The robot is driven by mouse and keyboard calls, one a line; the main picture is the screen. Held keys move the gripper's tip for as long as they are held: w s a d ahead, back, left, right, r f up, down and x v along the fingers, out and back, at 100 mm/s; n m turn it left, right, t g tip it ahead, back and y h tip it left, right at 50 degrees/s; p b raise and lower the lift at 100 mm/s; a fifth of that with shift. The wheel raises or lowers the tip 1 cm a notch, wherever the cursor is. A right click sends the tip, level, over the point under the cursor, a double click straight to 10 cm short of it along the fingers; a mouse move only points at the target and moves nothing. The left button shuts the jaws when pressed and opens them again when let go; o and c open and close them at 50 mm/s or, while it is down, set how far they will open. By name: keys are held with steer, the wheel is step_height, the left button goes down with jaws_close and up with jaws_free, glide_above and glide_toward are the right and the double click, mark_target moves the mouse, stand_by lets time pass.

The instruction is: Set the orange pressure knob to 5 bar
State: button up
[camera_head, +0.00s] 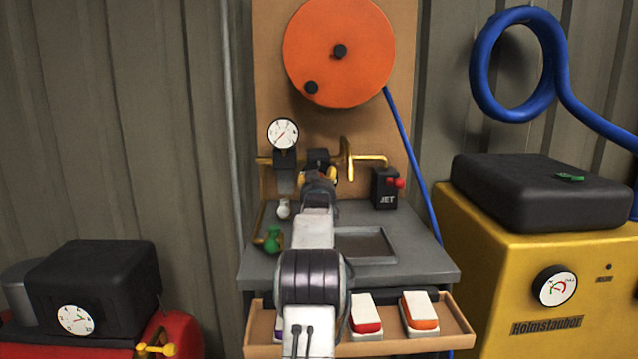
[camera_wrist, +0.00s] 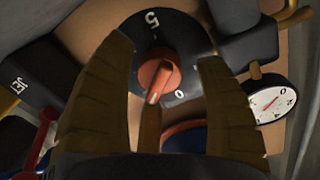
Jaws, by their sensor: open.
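The orange pressure knob (camera_wrist: 160,72) shows in the wrist view on a black round dial face (camera_wrist: 176,40). The dial carries a white 5 at the top and a white 0 at the lower right. The knob's pale pointer tip points down and slightly left, nearer the 0 than the 5. My gripper (camera_wrist: 164,60) is open, one finger on each side of the knob, with visible gaps to it. In the head view my gripper (camera_head: 322,176) is in front of the black regulator (camera_head: 317,156), and the knob is hidden there.
A white pressure gauge (camera_head: 283,133) stands left of the regulator on the brass pipe; it also shows in the wrist view (camera_wrist: 270,104). A black JET box (camera_head: 384,190) with a red lever stands right. A green-handled valve (camera_head: 273,239) is lower left.

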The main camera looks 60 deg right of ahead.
steer(key=shift+o, duration=0.2)
steer(key=shift+w+d, duration=0.1)
steer(key=shift+d, duration=0.05)
steer(key=c, duration=1.3)
steer(key=shift+o, duration=0.2)
steer(key=shift+r+m, duration=0.1)
steer(key=shift+m, duration=0.2)
steer(key=m, duration=0.2)
steer(key=shift+r+m+p, duration=0.1)
steer(key=shift+m+p, duration=0.2)
steer(key=shift+p, duration=0.05)
steer(key=m, duration=0.4)
steer(key=shift+p, duration=0.3)
steer(key=shift+m, duration=0.3)
